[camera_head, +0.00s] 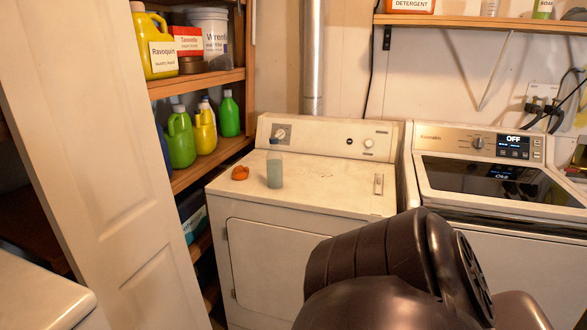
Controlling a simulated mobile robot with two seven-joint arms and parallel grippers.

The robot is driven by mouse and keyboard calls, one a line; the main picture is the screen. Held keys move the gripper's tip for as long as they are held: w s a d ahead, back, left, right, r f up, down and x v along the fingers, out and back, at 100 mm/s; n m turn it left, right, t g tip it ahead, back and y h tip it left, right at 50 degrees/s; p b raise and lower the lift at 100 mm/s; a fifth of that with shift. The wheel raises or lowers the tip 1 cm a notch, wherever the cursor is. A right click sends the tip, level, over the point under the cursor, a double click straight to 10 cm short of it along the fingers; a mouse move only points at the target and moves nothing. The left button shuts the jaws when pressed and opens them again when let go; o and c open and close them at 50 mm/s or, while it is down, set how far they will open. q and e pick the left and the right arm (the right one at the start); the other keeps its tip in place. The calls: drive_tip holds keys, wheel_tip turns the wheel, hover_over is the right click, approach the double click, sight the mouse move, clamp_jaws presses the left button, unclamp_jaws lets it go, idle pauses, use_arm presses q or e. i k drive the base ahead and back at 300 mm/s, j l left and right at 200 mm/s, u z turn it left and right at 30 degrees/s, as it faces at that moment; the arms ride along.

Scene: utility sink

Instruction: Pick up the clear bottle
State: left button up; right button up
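The clear bottle (274,172) stands upright on top of the white dryer (325,195), toward its left side. It is see-through with a pale bluish-green tint. A dark link of my own arm fills the lower right of the head view, in front of the dryer and the washer. Neither of my grippers can be made out in this view. Nothing is touching the bottle.
A small orange item (240,173) lies left of the bottle. Shelves (205,171) on the left hold several jugs and bottles. A white door (95,150) stands at the left. A washer (500,185) stands right of the dryer. The dryer top right of the bottle is mostly clear.

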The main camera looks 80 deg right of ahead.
sight(274, 159)
drive_tip(key=z, duration=2.35)
drive_tip(key=u, duration=0.35)
drive_tip(key=i+l+u, duration=0.15)
drive_tip(key=u, duration=0.35)
drive_tip(key=i+l+u, duration=0.25)
drive_tip(key=u, duration=0.25)
drive_tip(key=i+l+u, duration=0.1)
drive_tip(key=l, duration=0.2)
drive_tip(key=i+l, duration=0.15)
drive_tip(key=i+l+u, duration=0.15)
drive_tip(key=l, duration=0.25)
drive_tip(key=k, duration=0.05)
